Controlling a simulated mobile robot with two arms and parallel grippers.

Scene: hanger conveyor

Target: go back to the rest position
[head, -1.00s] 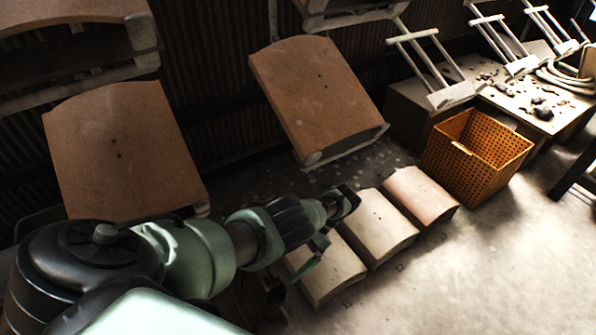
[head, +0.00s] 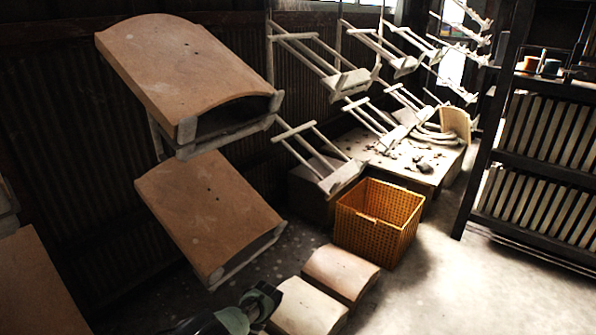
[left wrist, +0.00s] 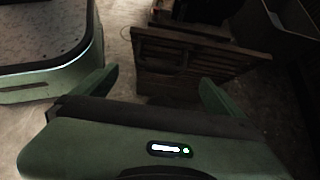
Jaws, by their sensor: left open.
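My left gripper (head: 262,300) shows at the bottom edge of the head view, mostly cut off, just left of a pale curved tile on the floor (head: 308,308). In the left wrist view my left gripper (left wrist: 155,88) has its two green fingers spread wide apart with nothing between them. A dark wooden slatted piece (left wrist: 190,50) lies beyond the fingertips there. My right gripper is in no view.
Brown curved tiles hang on the conveyor, an upper one (head: 180,62) and a lower one (head: 210,210). Another floor tile (head: 342,270) lies near an orange basket (head: 378,220). A dark rack (head: 545,145) stands at right. Floor at lower right is clear.

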